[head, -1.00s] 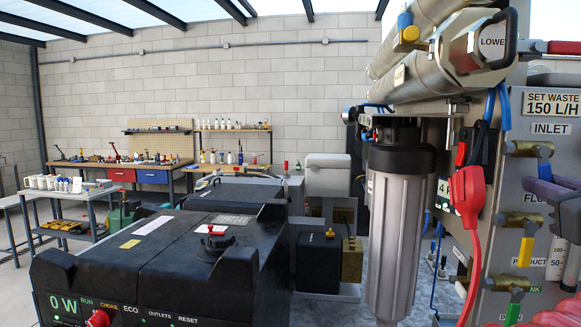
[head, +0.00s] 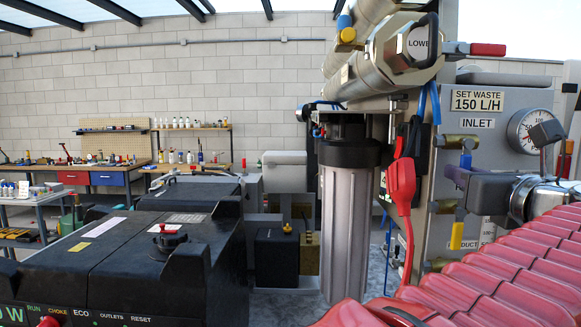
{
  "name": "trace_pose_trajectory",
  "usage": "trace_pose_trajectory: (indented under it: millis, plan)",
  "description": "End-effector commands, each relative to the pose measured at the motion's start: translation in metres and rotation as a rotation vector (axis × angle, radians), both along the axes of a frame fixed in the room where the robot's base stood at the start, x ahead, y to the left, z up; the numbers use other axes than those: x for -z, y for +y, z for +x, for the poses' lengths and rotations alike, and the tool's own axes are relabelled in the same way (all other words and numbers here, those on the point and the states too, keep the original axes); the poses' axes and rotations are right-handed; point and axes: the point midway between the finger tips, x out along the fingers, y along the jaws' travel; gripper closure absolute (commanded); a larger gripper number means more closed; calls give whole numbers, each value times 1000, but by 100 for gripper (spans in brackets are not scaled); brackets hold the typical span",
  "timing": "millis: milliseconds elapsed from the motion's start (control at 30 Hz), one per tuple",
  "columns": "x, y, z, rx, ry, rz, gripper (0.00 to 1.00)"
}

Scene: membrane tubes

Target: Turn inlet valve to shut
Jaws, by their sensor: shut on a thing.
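The inlet valve (head: 457,141) is a brass body under the INLET label (head: 477,123) on the grey panel (head: 490,80) at the right. Its blue lever (head: 465,161) hangs down from the body, crosswise to it. My gripper (head: 453,177) reaches in from the right, with its dark fingers shut on the lower part of the blue lever. The fingers hide the lever's tip.
A round gauge (head: 524,130) is right of the valve. A yellow-handled valve (head: 457,235) is below. A black power unit (head: 140,255) fills the lower left.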

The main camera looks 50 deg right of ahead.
Motion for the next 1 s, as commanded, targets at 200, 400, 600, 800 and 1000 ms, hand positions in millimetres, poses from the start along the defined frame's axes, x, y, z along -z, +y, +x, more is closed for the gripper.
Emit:
trace_pose_trajectory:
  millis: [200, 400, 600, 800, 1000]
  plan:
    - [-7, 1, 1, -2, -5, -11, 100]
    - [-6, 1, 0, 0, -5, -10, 77]
    - [-4, 0, -1, 2, -4, -6, 67]
    - [-2, 0, -2, 4, -4, -3, 67]
    - [-2, 4, -6, 6, -4, -3, 67]
